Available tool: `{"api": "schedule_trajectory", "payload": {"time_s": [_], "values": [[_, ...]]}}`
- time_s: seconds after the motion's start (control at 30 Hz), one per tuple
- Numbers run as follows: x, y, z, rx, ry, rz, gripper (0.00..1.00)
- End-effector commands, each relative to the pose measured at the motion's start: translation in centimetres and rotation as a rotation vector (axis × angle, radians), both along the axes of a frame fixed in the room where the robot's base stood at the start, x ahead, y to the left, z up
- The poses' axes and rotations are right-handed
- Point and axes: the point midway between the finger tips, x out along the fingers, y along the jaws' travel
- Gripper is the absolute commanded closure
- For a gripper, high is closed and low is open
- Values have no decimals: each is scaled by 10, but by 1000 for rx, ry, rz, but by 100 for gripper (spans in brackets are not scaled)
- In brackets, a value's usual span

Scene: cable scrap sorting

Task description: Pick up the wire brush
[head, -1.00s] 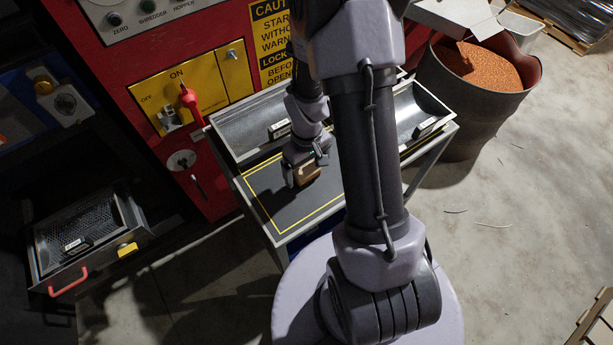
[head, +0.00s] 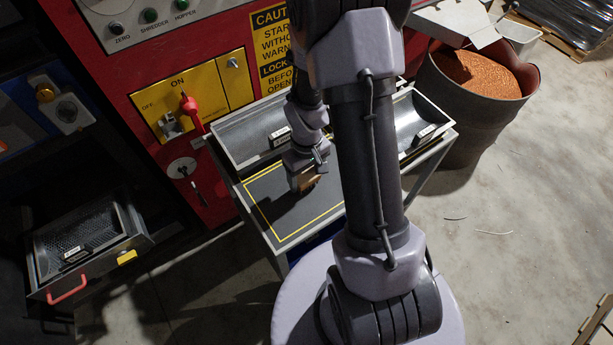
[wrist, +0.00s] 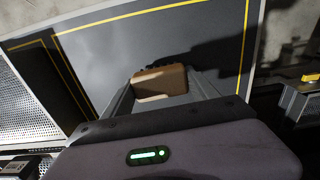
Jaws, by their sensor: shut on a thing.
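The wire brush shows as a brown wooden block (wrist: 160,82) between the two fingers of my gripper (wrist: 162,92) in the wrist view. My gripper is shut on it. In the head view the brush (head: 308,185) is a small brown patch at the end of my gripper (head: 305,181), over the dark table top with the yellow outline.
The dark work surface (head: 275,208) inside the yellow outline is otherwise bare. Grey labelled trays (head: 245,137) stand along its back edge. A red machine (head: 150,45) rises behind. A bin of copper granules (head: 455,105) stands at the right, and a mesh drawer (head: 80,238) at the left.

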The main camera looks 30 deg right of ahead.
Motion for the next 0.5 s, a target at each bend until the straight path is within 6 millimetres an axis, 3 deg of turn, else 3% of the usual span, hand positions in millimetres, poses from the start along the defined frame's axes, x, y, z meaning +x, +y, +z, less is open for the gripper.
{"api": "schedule_trajectory", "payload": {"time_s": [0.17,0.5], "values": [[-1,3,29,0,-1,2,78],[-52,75,34,1,2,7,78]]}}
